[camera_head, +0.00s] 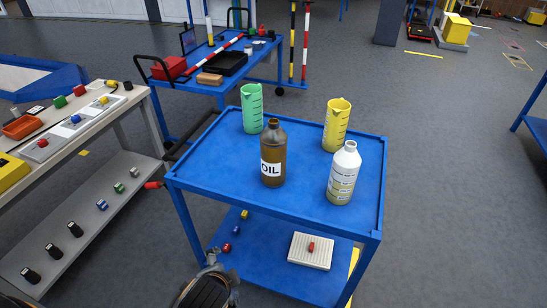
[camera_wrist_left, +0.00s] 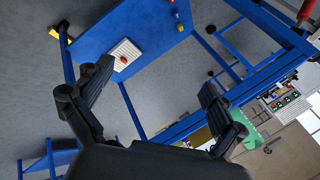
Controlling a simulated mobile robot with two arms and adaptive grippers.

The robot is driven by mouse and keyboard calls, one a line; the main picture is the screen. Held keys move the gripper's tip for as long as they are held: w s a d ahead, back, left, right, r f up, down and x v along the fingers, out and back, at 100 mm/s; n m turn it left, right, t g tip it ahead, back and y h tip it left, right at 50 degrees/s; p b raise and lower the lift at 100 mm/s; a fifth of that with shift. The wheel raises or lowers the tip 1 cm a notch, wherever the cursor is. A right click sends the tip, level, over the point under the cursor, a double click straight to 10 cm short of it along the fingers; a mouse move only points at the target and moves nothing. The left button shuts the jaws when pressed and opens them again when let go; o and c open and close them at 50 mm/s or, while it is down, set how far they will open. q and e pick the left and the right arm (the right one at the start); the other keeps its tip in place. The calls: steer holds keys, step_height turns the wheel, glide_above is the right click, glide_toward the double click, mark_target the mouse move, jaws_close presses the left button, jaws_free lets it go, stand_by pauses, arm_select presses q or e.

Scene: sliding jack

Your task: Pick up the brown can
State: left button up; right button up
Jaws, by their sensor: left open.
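The brown can (camera_head: 272,155) is a dark brown bottle with a white OIL label. It stands upright on the top of the blue cart (camera_head: 225,180), near the middle of its front part. My left gripper (camera_wrist_left: 156,77) is open and empty, its two dark fingers wide apart in the left wrist view. In the head view, part of my arm shows at the bottom edge, low and in front of the cart, apart from the brown can. I cannot make out the brown can for certain in the left wrist view. My right gripper is in neither view.
On the cart top stand a green jug (camera_head: 251,108), a yellow jug (camera_head: 336,125) and a white bottle (camera_head: 343,173), close around the brown can. The lower shelf holds a white block (camera_head: 310,250). A workbench (camera_head: 75,140) stands left.

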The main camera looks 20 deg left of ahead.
arm_select(q)
steer(key=w+r+m+t+y, duration=0.2)
steer(key=w+r+m+t, duration=0.35)
steer(key=w+m, duration=0.35)
steer(key=m+t+h, duration=0.1)
steer(key=m+t, duration=0.4)
steer(key=m, duration=1)
glide_toward(275, 161)
steer(key=shift+m+t+h, duration=0.25)
steer(key=shift+m+h, duration=0.05)
steer(key=w, duration=0.2)
steer(key=w+a, duration=0.1)
steer(key=w, duration=0.4)
steer(key=shift+w+a+f, duration=0.2)
steer(key=shift+w+a, duration=0.05)
steer(key=shift+a, duration=0.05)
steer(key=shift+w+a+r+p, duration=0.15)
steer(key=shift+w+a, duration=0.15)
steer(key=shift+w, duration=0.65)
steer(key=shift+w+a+f+p, duration=0.1)
steer(key=shift+w+a, duration=0.2)
steer(key=shift+w, duration=0.7)
steer(key=shift+w+a+r+p, duration=0.15)
steer(key=shift+w+a, duration=0.15)
steer(key=shift+w, duration=0.65)
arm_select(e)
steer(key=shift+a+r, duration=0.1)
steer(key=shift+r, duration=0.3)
arm_select(q)
steer(key=shift+c, duration=0.2)
